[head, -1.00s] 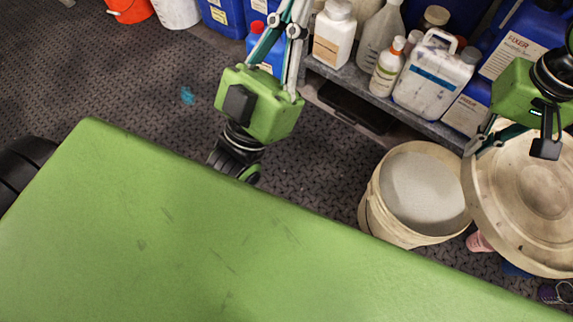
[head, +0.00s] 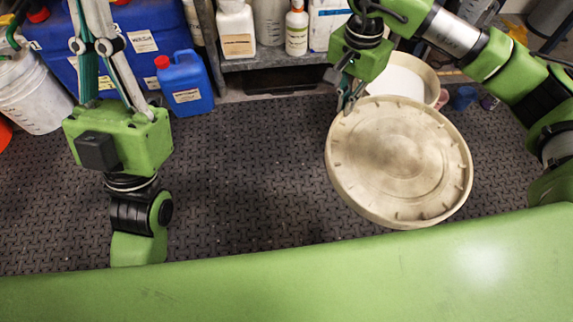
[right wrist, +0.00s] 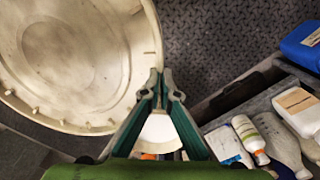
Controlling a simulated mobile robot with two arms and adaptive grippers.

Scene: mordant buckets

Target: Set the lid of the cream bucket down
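The cream bucket's lid (head: 400,160) is a round, cream, stained disc, right of centre in the head view. It also fills the upper left of the right wrist view (right wrist: 75,55). My right gripper (head: 347,103) is shut on its far-left rim; the fingertips meet at the rim in the wrist view (right wrist: 163,85). Whether the lid touches the floor I cannot tell. The cream bucket (head: 432,78) stands open behind it, partly hidden by the lid and gripper, with pale contents. My left gripper (head: 92,30) is at the upper left, its fingertips beyond the top edge.
Dark textured floor (head: 260,180) lies clear left of the lid. A low grey shelf (head: 275,58) with several bottles runs along the back. A blue jug (head: 186,80) and a white bucket (head: 35,97) stand at the left. A small blue item (head: 463,97) lies right of the cream bucket.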

